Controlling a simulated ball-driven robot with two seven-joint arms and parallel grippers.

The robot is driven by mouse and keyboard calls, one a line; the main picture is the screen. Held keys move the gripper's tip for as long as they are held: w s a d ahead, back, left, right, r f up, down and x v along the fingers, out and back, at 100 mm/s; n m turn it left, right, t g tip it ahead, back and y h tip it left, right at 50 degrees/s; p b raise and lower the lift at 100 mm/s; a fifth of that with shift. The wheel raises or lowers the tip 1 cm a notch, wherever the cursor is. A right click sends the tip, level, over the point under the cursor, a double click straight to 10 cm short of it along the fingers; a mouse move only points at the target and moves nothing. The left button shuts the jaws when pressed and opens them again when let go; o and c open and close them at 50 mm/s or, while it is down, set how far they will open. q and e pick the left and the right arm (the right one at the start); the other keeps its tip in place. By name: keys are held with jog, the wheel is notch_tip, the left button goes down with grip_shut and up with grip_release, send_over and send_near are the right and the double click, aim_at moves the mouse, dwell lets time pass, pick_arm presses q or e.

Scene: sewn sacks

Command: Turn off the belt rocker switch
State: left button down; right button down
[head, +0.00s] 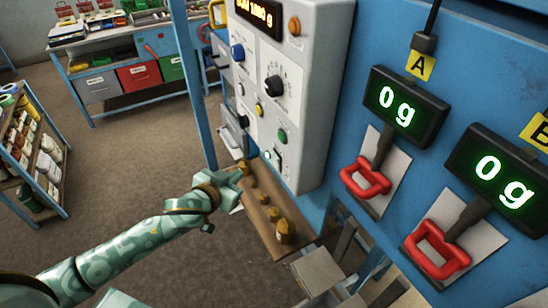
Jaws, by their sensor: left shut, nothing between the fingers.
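A grey control panel (310,85) hangs on a blue frame. Low on its front is a small dark rocker-like switch (278,158), with a small pale lamp (267,155) to its left. I cannot read its label or tell which way it is tipped. My left gripper (240,178) is shut and empty, to the left of and a little below the switch in the picture. It appears apart from the switch. My right gripper is not in view.
The panel also has a black dial (273,86), a blue knob (238,53), a green button (282,136) and an orange one (294,26). A wooden shelf (262,228) below holds several brass weights. Two scale displays (405,106) with red clamps (365,178) stand right.

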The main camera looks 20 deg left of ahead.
aim_at(276, 162)
pick_arm(q)
jog(key=w+d, duration=0.5)
jog(key=shift+w+r, duration=0.4)
jog(key=shift+r, duration=0.05)
jog(key=shift+w+d, duration=0.1)
jog(key=shift+d, duration=0.1)
dwell(1.7)
jog(key=shift+w+d, duration=0.15)
jog(key=shift+w, duration=0.05)
jog(key=shift+w+d+r, duration=0.1)
jog(key=shift+w+d, duration=0.1)
jog(key=shift+w, duration=0.05)
dwell(0.9)
jog(key=shift+s+p, duration=0.1)
jog(key=shift+p, duration=0.25)
jog(key=shift+s+a+p, duration=0.35)
jog(key=shift+s+a, duration=0.2)
